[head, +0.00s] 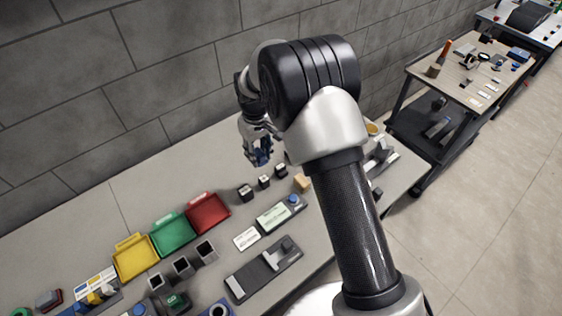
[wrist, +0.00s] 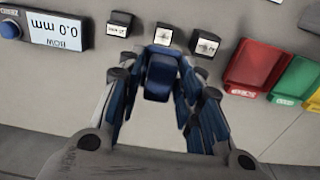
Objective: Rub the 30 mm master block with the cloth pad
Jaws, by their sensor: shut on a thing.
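My gripper (head: 258,154) is at the back of the bench in the head view, fingers pointing down. In the wrist view my gripper (wrist: 158,90) is shut on a dark blue block-like piece, which looks like the cloth pad (wrist: 159,80). Three dark blocks with white labelled tops stand in a row: one by the red tray (wrist: 205,43), a middle one (wrist: 163,33) and one farther along (wrist: 118,22). The labels are too small to read, so I cannot tell which is the 30 mm master block. The pad appears just beside the middle block; contact is unclear.
Red (head: 208,214), green (head: 173,234) and yellow (head: 134,257) trays stand left of the blocks. A display unit (head: 279,214) and a dark fixture (head: 263,270) lie nearer. A grey block wall (head: 180,90) rises behind the bench.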

